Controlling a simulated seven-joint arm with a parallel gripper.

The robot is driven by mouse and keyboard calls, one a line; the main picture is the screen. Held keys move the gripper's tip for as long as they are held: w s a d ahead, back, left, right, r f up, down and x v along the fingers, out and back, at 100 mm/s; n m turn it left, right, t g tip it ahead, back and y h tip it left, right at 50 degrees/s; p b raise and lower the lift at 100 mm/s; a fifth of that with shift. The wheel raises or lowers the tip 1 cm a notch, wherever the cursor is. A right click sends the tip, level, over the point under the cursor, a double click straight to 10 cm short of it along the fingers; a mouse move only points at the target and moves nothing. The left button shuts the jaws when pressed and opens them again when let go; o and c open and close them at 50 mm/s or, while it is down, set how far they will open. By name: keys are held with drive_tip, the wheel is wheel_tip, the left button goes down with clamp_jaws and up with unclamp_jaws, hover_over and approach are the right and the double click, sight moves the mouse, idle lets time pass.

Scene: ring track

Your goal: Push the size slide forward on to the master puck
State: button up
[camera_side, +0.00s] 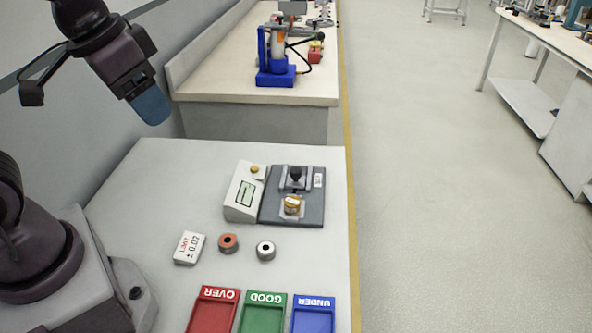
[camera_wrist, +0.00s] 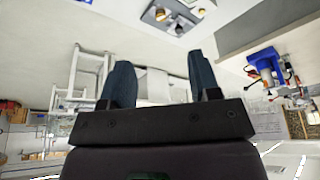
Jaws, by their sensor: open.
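The size slide (camera_side: 295,177), a grey block with a black knob, stands at the back of the dark gauge base (camera_side: 310,214). A brass-coloured puck (camera_side: 292,204), apparently the master puck, sits in front of it, with a small gap seeming to show between them. My gripper (camera_side: 151,106) is high up at the left, well away from the gauge. In the wrist view its two dark blue fingers (camera_wrist: 160,72) are spread apart with nothing between them. Part of the gauge also shows there at the top, too small for detail.
A display box (camera_side: 243,195) with a yellow button adjoins the gauge. In front lie a tolerance card (camera_side: 189,248), a copper-coloured ring (camera_side: 228,243) and a silver ring (camera_side: 265,251). Red (camera_side: 212,315), green (camera_side: 262,318) and blue (camera_side: 313,319) trays line the front edge. The table's left part is clear.

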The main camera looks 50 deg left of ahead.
drive_tip(key=w+a+f+g, duration=0.1)
drive_tip(key=w+f+g, duration=0.25)
drive_tip(key=w, duration=0.75)
hover_over(296, 170)
wheel_tip(296, 170, down, 12)
drive_tip(key=f, duration=0.1)
drive_tip(key=shift+g, duration=0.25)
wheel_tip(296, 170, down, 12)
drive_tip(key=shift+f, duration=0.1)
drive_tip(key=shift+c, duration=0.2)
